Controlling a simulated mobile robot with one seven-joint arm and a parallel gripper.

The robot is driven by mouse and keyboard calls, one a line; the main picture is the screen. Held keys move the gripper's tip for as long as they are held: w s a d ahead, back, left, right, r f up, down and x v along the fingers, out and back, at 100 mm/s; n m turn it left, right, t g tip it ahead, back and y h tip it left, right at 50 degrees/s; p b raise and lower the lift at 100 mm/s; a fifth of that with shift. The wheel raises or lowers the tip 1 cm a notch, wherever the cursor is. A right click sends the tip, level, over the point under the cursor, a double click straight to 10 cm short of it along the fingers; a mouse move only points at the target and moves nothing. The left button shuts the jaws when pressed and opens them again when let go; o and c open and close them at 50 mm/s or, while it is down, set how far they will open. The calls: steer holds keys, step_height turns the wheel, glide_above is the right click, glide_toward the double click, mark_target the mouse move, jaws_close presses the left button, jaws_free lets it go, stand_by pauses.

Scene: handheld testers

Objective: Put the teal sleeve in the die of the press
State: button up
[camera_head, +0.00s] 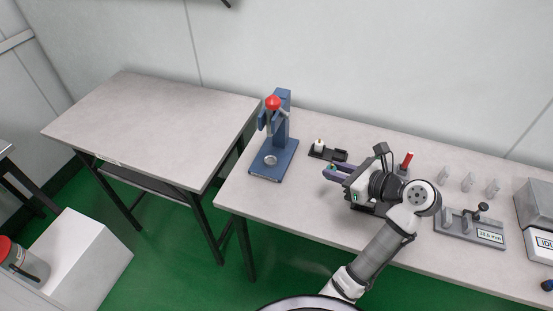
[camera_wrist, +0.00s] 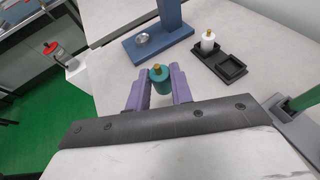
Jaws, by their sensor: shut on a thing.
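The teal sleeve (camera_wrist: 160,83), with a brass-coloured tip on top, is between the purple fingers of my gripper (camera_wrist: 159,75) in the wrist view. My gripper is shut on it and holds it roughly upright, above the table. The blue press (camera_head: 283,125) with a red knob stands left of my gripper (camera_head: 333,173) in the head view. Its die (camera_head: 270,159) is a round metal cup on the press base; it also shows in the wrist view (camera_wrist: 141,39), beyond and left of the sleeve. The sleeve is apart from the die.
A black two-pocket tray (camera_wrist: 230,67) holds a white sleeve (camera_wrist: 208,42) in one pocket; the other is empty. A grey fixture (camera_head: 470,228) and several clear pieces stand at right. The table (camera_head: 245,205) is clear in front of the press.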

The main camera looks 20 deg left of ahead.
steer(key=shift+s+a+f+n+g+y, duration=0.15)
steer(key=shift+s+n+g, duration=0.15)
steer(key=shift+s, duration=0.25)
steer(key=shift+s+f+n+g+y, duration=0.2)
steer(key=shift+s+g, duration=0.2)
steer(key=shift+s, duration=0.15)
steer(key=p, duration=0.2)
glide_above(275, 163)
steer(key=shift+w+f+p, duration=0.1)
steer(key=shift+f+p, duration=0.2)
steer(key=shift+f, duration=1.45)
steer(key=o, duration=0.9)
steer(key=shift+f, duration=0.15)
steer(key=shift+o, duration=0.2)
steer(key=shift+r, duration=0.2)
steer(key=v, duration=1.2)
steer(key=shift+b, duration=0.4)
